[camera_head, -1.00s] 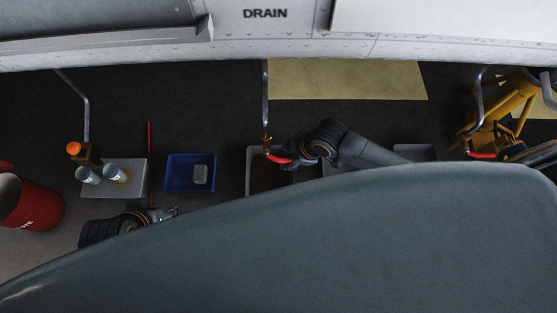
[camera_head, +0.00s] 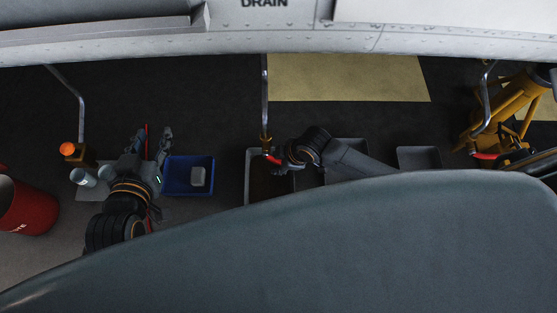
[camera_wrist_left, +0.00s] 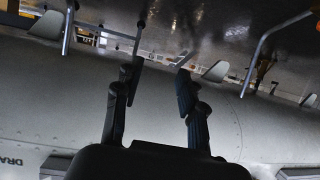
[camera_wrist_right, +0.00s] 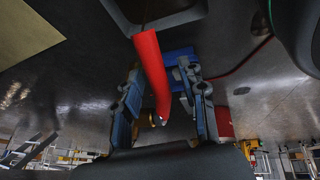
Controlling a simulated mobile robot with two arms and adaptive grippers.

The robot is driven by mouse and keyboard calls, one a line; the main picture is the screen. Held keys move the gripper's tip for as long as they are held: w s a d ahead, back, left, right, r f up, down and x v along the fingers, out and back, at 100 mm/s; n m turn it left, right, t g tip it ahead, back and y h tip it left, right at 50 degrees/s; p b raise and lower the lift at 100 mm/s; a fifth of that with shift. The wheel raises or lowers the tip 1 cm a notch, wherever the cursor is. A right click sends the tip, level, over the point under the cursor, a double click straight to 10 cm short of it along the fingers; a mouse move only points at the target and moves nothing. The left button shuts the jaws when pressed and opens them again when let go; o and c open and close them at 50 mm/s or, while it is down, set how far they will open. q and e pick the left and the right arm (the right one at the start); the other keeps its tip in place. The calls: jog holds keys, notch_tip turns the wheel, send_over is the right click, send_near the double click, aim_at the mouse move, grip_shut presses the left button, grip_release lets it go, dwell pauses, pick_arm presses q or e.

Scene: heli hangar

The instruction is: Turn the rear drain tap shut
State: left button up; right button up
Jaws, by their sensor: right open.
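A pipe with a brass tap (camera_head: 265,139) hangs at the centre of the head view, below the DRAIN lettering. Its red lever (camera_head: 273,158) points down and right, towards my right gripper (camera_head: 284,160). In the right wrist view the red lever (camera_wrist_right: 150,62) runs between the open fingers of my right gripper (camera_wrist_right: 163,80); contact is unclear. Another pipe with a red lever (camera_head: 484,156) hangs at the far right. I cannot tell which tap is the rear one. My left gripper (camera_head: 151,140) is open and empty beside the blue tray; it also shows in the left wrist view (camera_wrist_left: 160,72).
A grey drip tray (camera_head: 250,190) lies under the central tap. The blue tray (camera_head: 190,185) holds a grey block. Cans (camera_head: 83,177), an orange-topped item (camera_head: 69,149) and a red bin (camera_head: 27,208) are at left. A yellow stand (camera_head: 508,103) is at right.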

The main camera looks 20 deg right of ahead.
grip_shut()
dwell(0.3)
